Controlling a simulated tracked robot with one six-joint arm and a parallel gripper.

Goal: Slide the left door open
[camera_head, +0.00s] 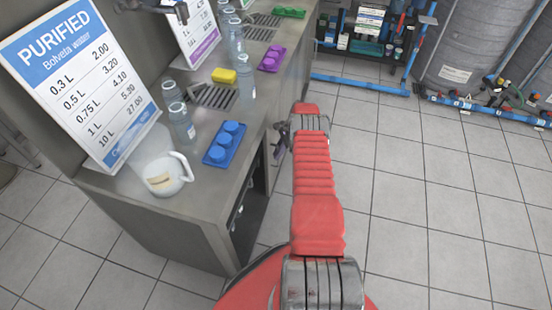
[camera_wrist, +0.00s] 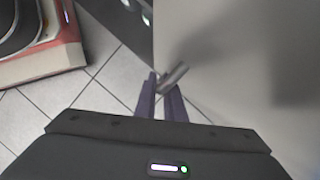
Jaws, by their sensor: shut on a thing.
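My gripper (camera_wrist: 160,92) is shut on a small grey metal handle (camera_wrist: 174,77) in the wrist view. The handle stands out from a plain grey door panel (camera_wrist: 240,50), which fills the right of that view. In the head view my gripper (camera_head: 281,142) is at the front of the counter cabinet, beside my red arm. A dark opening (camera_head: 258,205) shows in the cabinet front at the near end. The handle is too small to make out in the head view, and my arm hides part of the cabinet front.
The counter (camera_head: 205,190) holds a white jug (camera_head: 163,178), a blue tray of caps (camera_head: 225,143), several clear bottles and a price board (camera_head: 80,80). Blue pipes (camera_head: 360,83) and grey tanks (camera_head: 470,45) stand at the back. The tiled floor (camera_head: 430,200) at right is clear.

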